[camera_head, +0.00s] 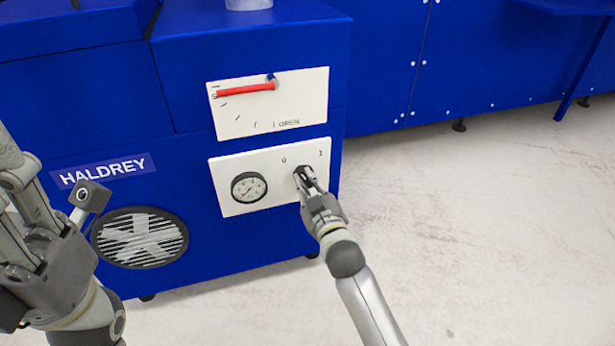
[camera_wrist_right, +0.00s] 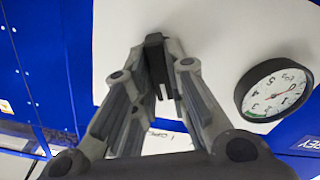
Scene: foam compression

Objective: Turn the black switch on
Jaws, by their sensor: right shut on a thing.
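The black switch (camera_head: 302,174) is on the lower white panel (camera_head: 265,158) of the blue machine, below and between the marks "0" and "I". In the head view my right gripper (camera_head: 307,178) covers most of it, so which mark it points to is hard to tell. In the right wrist view the black switch handle (camera_wrist_right: 154,42) stands between the fingertips of my right gripper (camera_wrist_right: 163,65), which is shut on it. My left gripper (camera_head: 22,205) is at the left edge of the head view, away from the panel, its fingers partly cut off.
A round gauge (camera_head: 249,187) sits left of the switch. Above is another white panel with a red lever (camera_head: 246,89) and the word OPEN. A round vent grille (camera_head: 139,238) is at the lower left. Open floor (camera_head: 480,220) lies to the right.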

